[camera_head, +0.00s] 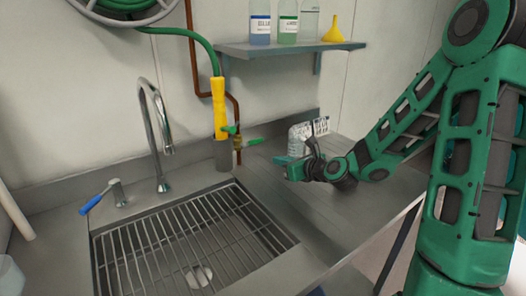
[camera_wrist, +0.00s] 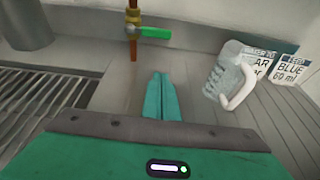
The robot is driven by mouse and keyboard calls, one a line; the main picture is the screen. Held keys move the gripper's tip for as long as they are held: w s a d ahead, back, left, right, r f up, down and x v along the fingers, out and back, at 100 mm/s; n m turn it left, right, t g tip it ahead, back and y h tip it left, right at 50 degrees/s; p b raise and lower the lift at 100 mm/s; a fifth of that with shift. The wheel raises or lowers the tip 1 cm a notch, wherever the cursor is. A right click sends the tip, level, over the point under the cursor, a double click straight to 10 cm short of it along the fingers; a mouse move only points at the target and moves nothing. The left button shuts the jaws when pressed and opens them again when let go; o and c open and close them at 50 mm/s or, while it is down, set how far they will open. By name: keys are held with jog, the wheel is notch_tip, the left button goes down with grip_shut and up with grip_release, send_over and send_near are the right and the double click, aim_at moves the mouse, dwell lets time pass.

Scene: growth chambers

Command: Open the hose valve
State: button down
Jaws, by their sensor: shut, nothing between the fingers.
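The hose valve is a brass body (camera_head: 238,143) on a copper pipe by the wall, behind the right rear of the sink. Its green lever (camera_head: 253,142) points sideways to the right. In the wrist view the brass body (camera_wrist: 132,17) is at top centre, and the green lever (camera_wrist: 155,33) sticks out to its right. My gripper (camera_head: 281,160) is over the counter, right of the valve and apart from it. In the wrist view its two teal fingers (camera_wrist: 159,76) are together with nothing between them, pointing toward the wall below the lever.
A clear handled jug (camera_head: 299,138) stands close behind my gripper, with label cards (camera_wrist: 285,68) beside it. A yellow hose wand (camera_head: 219,105) sits in a grey holder (camera_head: 223,154) left of the valve. A shelf (camera_head: 280,48) with bottles hangs above. The sink rack (camera_head: 190,240) is at left.

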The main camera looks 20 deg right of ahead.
aim_at(264, 166)
jog(key=x, duration=1)
jog(key=shift+s+f, duration=0.1)
jog(key=shift+r, duration=2.05)
